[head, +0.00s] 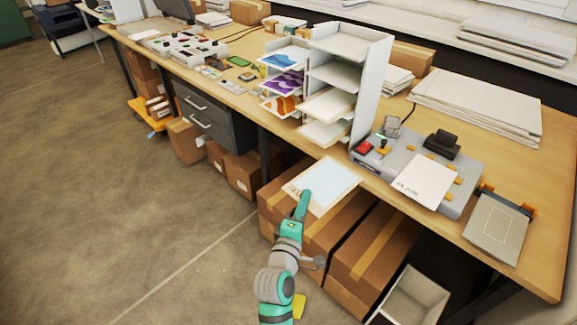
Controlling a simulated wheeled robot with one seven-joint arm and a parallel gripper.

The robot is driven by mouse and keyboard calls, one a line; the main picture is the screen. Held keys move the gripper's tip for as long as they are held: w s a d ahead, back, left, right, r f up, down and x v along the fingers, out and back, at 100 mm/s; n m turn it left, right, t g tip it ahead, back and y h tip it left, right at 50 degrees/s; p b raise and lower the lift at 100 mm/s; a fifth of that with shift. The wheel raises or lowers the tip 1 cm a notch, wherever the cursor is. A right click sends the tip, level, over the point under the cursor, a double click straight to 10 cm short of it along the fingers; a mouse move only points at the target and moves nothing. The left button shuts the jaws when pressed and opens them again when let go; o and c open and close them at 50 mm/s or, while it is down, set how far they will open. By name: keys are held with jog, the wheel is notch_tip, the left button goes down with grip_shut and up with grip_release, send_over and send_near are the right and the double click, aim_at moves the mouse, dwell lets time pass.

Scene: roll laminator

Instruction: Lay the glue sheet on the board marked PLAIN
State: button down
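A thin pale sheet (328,181), light blue with a cream border and small marks at its lower left corner, is held out in front of the table edge. It looks like the glue sheet. My gripper (306,194) is at its lower left edge and appears shut on it; the fingertips are small in this view. A white board (422,184) lies tilted in the picture on a grey flat fixture (457,203) to the right. Its short dark lettering is too small to read for certain; it may say PLAIN.
The grey fixture has orange clips, a red button (365,147) and a black block (441,144). A grey plate (496,228) lies at the right edge. A white shelf rack (366,85) stands left of the fixture. Cardboard boxes (376,243) sit below the table edge.

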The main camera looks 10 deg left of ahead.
jog(key=s+f+y, duration=0.1)
jog(key=s+f, duration=0.3)
jog(key=f, duration=0.7)
jog(key=s+f+n+y, duration=0.1)
jog(key=s+f, duration=0.3)
jog(key=f, duration=0.7)
jog(key=s+d+f+n+y, duration=0.1)
jog(key=s+f, duration=0.3)
jog(key=f, duration=0.7)
jog(key=shift+f+y, duration=0.25)
jog(key=shift+y, duration=0.15)
jog(key=shift+w+d, duration=0.15)
jog(key=shift+w, duration=0.05)
